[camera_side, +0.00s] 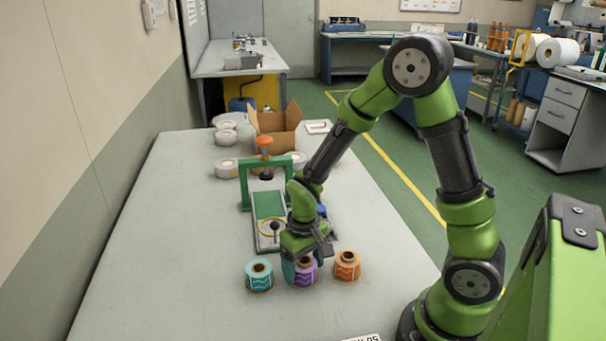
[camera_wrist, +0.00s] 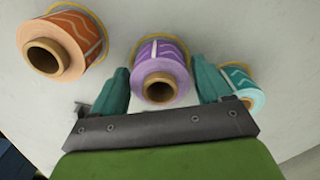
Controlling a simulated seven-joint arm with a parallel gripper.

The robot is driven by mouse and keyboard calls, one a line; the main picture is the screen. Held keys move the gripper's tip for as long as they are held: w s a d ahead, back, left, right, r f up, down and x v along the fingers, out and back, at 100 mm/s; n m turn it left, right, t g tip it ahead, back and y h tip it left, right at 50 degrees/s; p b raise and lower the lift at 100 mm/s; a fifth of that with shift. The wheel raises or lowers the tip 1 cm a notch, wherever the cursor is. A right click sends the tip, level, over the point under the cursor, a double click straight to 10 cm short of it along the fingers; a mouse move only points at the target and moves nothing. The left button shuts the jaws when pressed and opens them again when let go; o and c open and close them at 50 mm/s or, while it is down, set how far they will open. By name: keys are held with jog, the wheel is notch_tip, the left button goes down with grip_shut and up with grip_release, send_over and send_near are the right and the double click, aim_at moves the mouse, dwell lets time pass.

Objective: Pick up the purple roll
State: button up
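The purple roll (camera_side: 305,273) stands upright on the table between a teal roll and an orange roll. In the wrist view the purple roll (camera_wrist: 161,66) shows its brown core between my two teal fingers. My gripper (camera_side: 302,268) is pointed down over it, and my gripper in the wrist view (camera_wrist: 161,80) has one finger on each side of the roll. The fingers are spread, with only narrow gaps to the roll, and I see no clear contact. In the side view the gripper hides the roll's upper part.
The teal roll (camera_side: 259,277) is close on the left and the orange roll (camera_side: 347,267) on the right. Behind stand a green frame (camera_side: 246,184) with a grey-and-green base, an open cardboard box (camera_side: 277,132) and several white rolls. The table's left and front are clear.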

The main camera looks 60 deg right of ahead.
jog(key=c, duration=0.8)
jog(key=shift+r, duration=0.1)
notch_tip(320, 180, up, 10)
jog(key=shift+f, duration=0.1)
